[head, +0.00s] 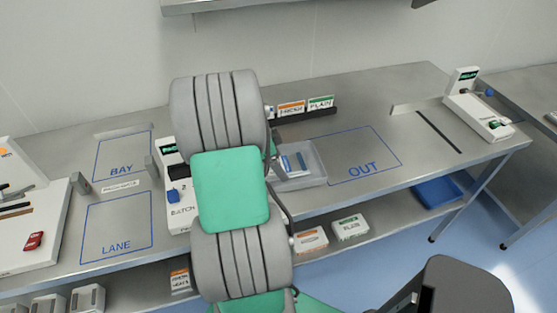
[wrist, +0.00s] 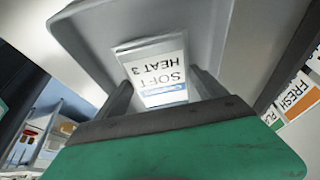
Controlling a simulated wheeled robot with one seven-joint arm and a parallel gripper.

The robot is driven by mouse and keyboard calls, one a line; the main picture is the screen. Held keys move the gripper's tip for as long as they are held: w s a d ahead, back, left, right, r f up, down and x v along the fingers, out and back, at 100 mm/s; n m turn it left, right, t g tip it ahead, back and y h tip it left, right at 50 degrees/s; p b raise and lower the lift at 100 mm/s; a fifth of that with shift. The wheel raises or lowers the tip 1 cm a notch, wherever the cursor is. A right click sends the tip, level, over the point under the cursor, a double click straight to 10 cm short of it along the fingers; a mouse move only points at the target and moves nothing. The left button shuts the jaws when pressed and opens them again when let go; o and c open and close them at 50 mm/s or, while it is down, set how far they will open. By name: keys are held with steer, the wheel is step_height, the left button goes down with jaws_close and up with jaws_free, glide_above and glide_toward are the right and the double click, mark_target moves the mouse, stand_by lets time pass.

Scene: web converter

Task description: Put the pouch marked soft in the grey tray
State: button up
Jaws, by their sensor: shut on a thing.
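The pouch marked SOFT, HEAT 3 (wrist: 157,68) is white with a blue band. It is between the two fingers of my gripper (wrist: 163,92) in the wrist view, and the gripper is shut on it. The grey tray (wrist: 75,42) lies right behind the pouch there. In the head view, the grey tray (head: 313,177) stands on the bench just left of the OUT outline, with white and blue shapes inside its outline. My arm hides the gripper and part of the tray there. I cannot tell whether the pouch touches the tray floor.
A rack with FRESH (head: 291,108) and PLAIN (head: 320,103) boxes stands behind the tray. The OUT area (head: 365,155) is clear. A BATCH machine (head: 177,205) is left of my arm. BAY (head: 122,160) and LANE (head: 117,225) outlines lie further left.

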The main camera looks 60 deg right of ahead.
steer(key=shift+f, duration=0.2)
steer(key=o, duration=1.4)
steer(key=shift+o, duration=0.2)
steer(key=shift+r, duration=0.15)
steer(key=v, duration=1.2)
steer(key=w+a+r+n+t, duration=0.2)
steer(key=w+a+n+t, duration=0.1)
steer(key=w+a+n, duration=0.8)
steer(key=s+a+n+t+y, duration=0.1)
steer(key=a+n+t, duration=0.1)
steer(key=a+n, duration=0.6)
steer(key=s+a+f+n+t+y, duration=0.1)
steer(key=a+n, duration=0.8)
steer(key=a, duration=1.1)
steer(key=shift+s+a+f+t+y+b, duration=0.2)
steer(key=shift+s+t+y+b, duration=0.15)
steer(key=shift+t, duration=0.35)
